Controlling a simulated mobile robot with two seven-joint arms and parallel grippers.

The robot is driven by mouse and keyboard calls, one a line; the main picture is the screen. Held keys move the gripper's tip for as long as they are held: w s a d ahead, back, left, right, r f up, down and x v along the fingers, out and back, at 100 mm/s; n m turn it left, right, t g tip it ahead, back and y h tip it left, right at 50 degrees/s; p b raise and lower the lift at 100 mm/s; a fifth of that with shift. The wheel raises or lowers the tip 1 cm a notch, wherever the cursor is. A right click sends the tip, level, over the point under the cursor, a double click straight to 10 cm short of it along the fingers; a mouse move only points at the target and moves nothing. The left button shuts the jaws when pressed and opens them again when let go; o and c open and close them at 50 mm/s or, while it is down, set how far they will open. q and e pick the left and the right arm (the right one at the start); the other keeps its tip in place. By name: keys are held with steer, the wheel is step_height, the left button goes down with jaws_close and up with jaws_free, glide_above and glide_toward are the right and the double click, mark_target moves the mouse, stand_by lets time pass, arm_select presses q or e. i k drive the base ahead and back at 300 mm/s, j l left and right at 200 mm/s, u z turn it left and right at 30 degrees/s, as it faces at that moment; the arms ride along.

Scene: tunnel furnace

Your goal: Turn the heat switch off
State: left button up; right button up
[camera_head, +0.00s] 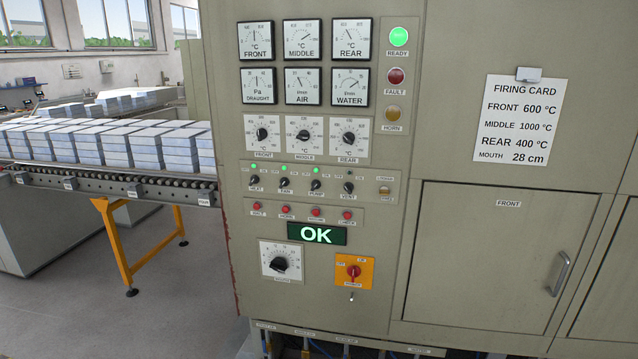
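The heat switch (255,183) is a small black rotary knob at the left end of a row of switches on the furnace's control panel. Its label sits just below it, and a small green lamp (254,166) above it is lit. To its right are the fan switch (284,184), the pump switch (316,186) and the vent switch (348,188). The lamps above fan and pump are lit green; the one above vent looks dark. Neither of my grippers shows in this view.
Temperature dials (305,137) sit above the switches, and red buttons (286,210) and a green OK display (317,234) below. A red rotary switch (354,271) is lower right. A roller conveyor (110,183) with stacked slabs stands left. The space before the panel looks clear.

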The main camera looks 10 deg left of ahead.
mark_target(254, 178)
steer(key=u, duration=0.8)
steer(key=i+u, duration=0.85)
